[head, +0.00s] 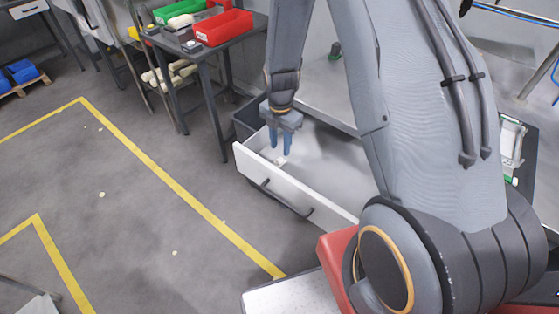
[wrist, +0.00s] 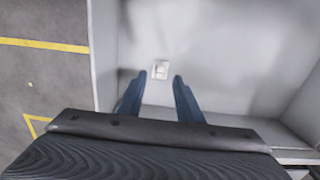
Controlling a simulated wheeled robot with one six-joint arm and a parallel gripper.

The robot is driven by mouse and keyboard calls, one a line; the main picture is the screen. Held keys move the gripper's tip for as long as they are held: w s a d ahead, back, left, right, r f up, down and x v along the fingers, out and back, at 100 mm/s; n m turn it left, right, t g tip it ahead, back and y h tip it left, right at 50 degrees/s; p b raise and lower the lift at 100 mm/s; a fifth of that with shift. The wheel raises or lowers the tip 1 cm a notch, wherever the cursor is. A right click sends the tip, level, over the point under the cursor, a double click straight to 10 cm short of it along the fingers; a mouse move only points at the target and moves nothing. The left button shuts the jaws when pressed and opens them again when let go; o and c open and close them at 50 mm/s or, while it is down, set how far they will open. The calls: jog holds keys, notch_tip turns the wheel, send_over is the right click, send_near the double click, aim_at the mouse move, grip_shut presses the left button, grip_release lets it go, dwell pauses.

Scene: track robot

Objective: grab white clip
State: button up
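The white clip (wrist: 160,70) lies on the pale floor of an open drawer, near its left wall in the wrist view. It also shows small and pale in the head view (head: 281,161), just below the fingertips. My gripper (head: 281,149) reaches down into the drawer with its blue fingers apart. In the wrist view my gripper (wrist: 160,76) is open, and the clip appears between the two fingertips, slightly beyond them. Nothing is held. The exact height of the fingertips above the clip cannot be told.
The white drawer (head: 285,190) is pulled out, with a dark handle on its front. Its walls stand close around my gripper. A table (head: 220,40) with red and green bins stands behind at left. Grey floor with yellow lines is clear at left.

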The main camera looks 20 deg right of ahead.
aim_at(280, 159)
jog(key=shift+s+f+p, duration=0.15)
jog(key=shift+f+p, duration=0.15)
jog(key=shift+f, duration=0.3)
jog(key=shift+a+f+p, duration=0.15)
jog(key=shift+f+p, duration=0.7)
jog(key=shift+f, duration=1.25)
grip_shut()
